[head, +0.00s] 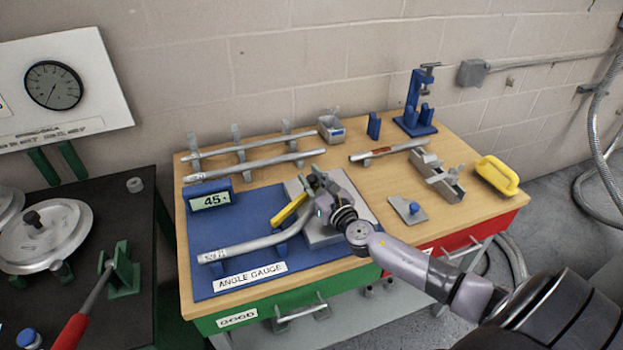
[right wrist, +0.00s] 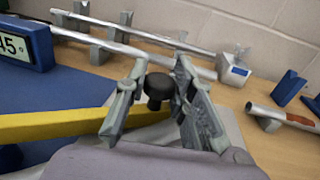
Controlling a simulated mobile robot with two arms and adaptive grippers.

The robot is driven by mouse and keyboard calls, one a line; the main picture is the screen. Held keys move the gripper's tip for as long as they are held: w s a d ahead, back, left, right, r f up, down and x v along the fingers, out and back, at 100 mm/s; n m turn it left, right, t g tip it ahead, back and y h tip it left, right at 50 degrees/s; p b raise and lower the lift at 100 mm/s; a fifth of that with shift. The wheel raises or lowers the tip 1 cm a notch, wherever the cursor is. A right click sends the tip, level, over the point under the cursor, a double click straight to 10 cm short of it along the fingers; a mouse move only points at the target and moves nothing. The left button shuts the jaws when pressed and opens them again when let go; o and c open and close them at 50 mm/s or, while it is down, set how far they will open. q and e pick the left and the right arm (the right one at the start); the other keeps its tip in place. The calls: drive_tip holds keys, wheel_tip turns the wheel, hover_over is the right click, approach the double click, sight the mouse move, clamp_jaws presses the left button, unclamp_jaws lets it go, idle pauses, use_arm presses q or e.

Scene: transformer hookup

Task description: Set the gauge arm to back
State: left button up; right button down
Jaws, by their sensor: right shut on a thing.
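The blue angle gauge board (head: 235,228) lies on the wooden bench. Its yellow gauge arm (head: 291,211) slants up and right, and it also shows in the right wrist view (right wrist: 60,126). A black knob (right wrist: 158,88) stands at the arm's right end. My right gripper (head: 322,182) is over that end. In the right wrist view its fingers (right wrist: 158,97) stand on either side of the knob, shut on it. The gauge display (head: 211,200) reads 45. A bent grey tube (head: 240,247) lies in front of the arm. My left gripper is out of view.
Long tubes (head: 255,165) lie on supports behind the board. A small grey box (head: 331,128), a blue clamp stand (head: 416,105) and a yellow-handled block (head: 497,175) are further right. A dark table (head: 95,220) with a red-handled tool (head: 72,331) is at the left.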

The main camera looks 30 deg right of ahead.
drive_tip(key=b, duration=0.1)
drive_tip(key=w+n+y+b, duration=0.1)
drive_tip(key=b, duration=0.1)
drive_tip(key=shift+w+a+f+y, duration=0.15)
drive_tip(key=shift+y, duration=0.15)
drive_tip(key=shift+w+a+n+y+b, duration=0.15)
drive_tip(key=shift+w+n+y+b, duration=0.15)
drive_tip(key=shift+y, duration=0.1)
drive_tip(key=shift+r, duration=0.2)
drive_tip(key=c, duration=1.4)
unclamp_jaws()
drive_tip(key=shift+o, duration=0.2)
drive_tip(key=shift+s, duration=0.2)
